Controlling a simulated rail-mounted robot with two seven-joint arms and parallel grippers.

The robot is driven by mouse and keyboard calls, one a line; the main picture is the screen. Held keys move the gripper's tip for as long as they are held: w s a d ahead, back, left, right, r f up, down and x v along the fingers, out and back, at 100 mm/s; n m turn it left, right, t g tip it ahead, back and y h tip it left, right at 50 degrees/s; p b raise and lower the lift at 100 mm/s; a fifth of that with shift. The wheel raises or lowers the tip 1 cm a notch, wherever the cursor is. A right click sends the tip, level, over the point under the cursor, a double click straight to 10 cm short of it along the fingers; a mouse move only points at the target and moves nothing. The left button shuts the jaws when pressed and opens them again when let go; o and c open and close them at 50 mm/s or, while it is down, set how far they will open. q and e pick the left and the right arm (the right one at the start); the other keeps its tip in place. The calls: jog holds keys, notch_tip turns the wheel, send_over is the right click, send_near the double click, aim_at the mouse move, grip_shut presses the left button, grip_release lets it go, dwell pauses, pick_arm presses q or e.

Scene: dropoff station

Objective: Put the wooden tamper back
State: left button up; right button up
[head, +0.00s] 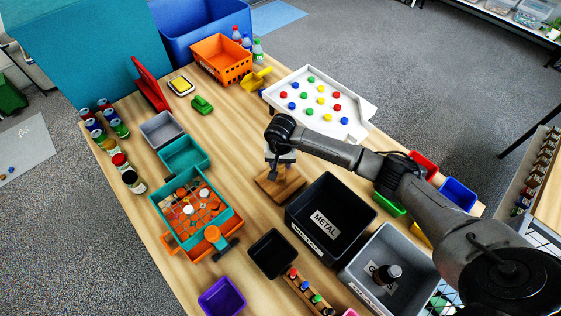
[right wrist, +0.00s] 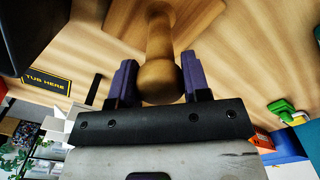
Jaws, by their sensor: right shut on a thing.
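The wooden tamper (right wrist: 159,76) shows in the right wrist view, with its round knob between my purple fingers and its shaft running away from me. My right gripper (right wrist: 160,84) is shut on the knob. In the head view my right gripper (head: 279,170) is over a square wooden block (head: 283,189), which hides behind it in part. The block (right wrist: 196,17) also shows past the tamper's far end in the right wrist view. I cannot tell whether tamper and block touch. My left gripper is in neither view.
The black METAL bin (head: 352,207) stands close right of the block, and a small black tray (head: 272,254) in front. A teal and orange tray (head: 167,207) lies to the left. A white board with coloured pegs (head: 316,121) lies behind. Bare tabletop (head: 236,143) lies left of the gripper.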

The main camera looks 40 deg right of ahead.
jog(key=shift+f, duration=0.1)
jog(key=o, duration=1.2)
jog(key=shift+r, duration=0.3)
notch_tip(320, 180, up, 11)
jog(key=shift+b, duration=0.7)
jog(key=shift+r, duration=0.3)
